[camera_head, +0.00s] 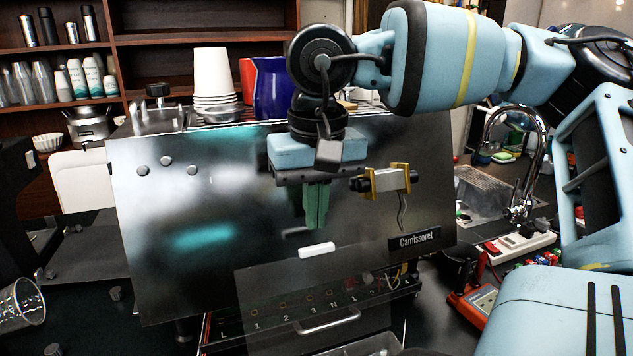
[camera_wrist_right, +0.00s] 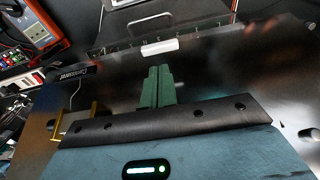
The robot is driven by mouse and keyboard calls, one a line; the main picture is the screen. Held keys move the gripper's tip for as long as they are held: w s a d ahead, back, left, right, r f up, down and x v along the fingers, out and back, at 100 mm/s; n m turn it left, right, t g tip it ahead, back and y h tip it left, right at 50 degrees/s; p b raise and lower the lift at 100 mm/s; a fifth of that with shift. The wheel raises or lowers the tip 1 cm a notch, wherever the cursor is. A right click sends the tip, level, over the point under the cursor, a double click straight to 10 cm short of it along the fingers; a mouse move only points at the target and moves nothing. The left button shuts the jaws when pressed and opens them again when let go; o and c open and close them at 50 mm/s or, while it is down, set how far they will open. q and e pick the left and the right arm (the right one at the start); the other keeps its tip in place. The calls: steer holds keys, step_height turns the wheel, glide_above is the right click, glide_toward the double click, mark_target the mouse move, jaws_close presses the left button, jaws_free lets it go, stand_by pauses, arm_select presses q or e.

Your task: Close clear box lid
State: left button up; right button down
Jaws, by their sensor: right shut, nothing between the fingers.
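The clear box lid (camera_head: 262,300) is a see-through panel low in front of the brewer's steel front, with a white bar (camera_head: 317,250) at its upper edge. Numbered terminals show through and around it, with a metal handle (camera_head: 325,321) lower down. The white bar also shows in the wrist view (camera_wrist_right: 160,46). My right gripper (camera_head: 316,226) points down with its green fingers shut and empty, just above the white bar. In the wrist view its fingertips (camera_wrist_right: 158,70) sit close to the bar; I cannot tell whether they touch. My left gripper is not in view.
The steel panel (camera_head: 180,230) stands behind my right gripper. A part with yellow ends (camera_head: 387,181) and a hanging wire is beside the gripper, on the right. A red meter (camera_head: 470,305) and a faucet (camera_head: 525,150) are farther right. A glass (camera_head: 20,303) lies at left.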

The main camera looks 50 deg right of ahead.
steer(key=shift+w+f, duration=0.1)
steer(key=shift+f, duration=1.5)
steer(key=shift+d, duration=0.1)
